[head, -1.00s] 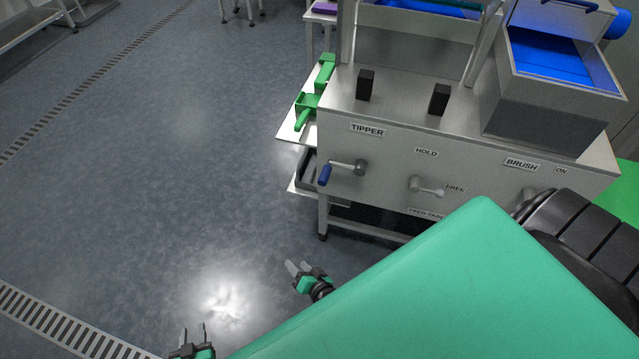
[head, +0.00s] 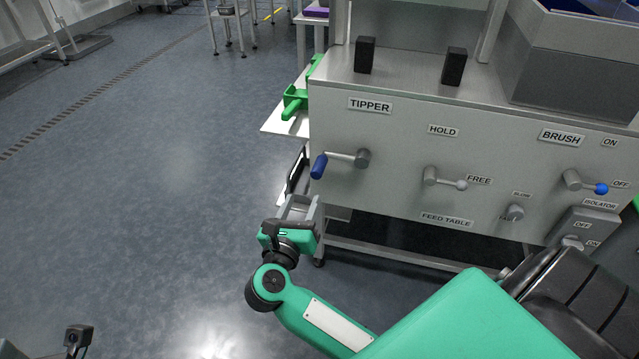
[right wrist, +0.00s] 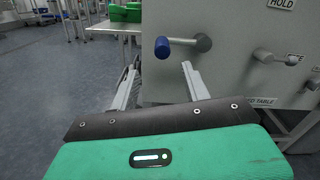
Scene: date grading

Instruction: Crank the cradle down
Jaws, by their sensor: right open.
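The TIPPER crank has a grey hub (head: 362,158) on the machine's front panel and an arm pointing left to a blue handle (head: 319,166). My right gripper (head: 299,206) is open and empty, below and slightly left of the handle in the head view. In the right wrist view the blue handle (right wrist: 162,47) shows ahead, above the gap between the spread fingers (right wrist: 160,82), apart from them. A dark piece at the bottom left of the head view seems part of my left arm's end; its fingers do not show. I cannot make out the cradle for certain.
Right of the crank, the panel (head: 400,130) carries the HOLD/FREE lever (head: 445,178), the BRUSH lever (head: 585,183) and a small knob (head: 514,213). A shelf with a green part (head: 293,102) juts out at the machine's left. The floor (head: 150,200) to the left is clear.

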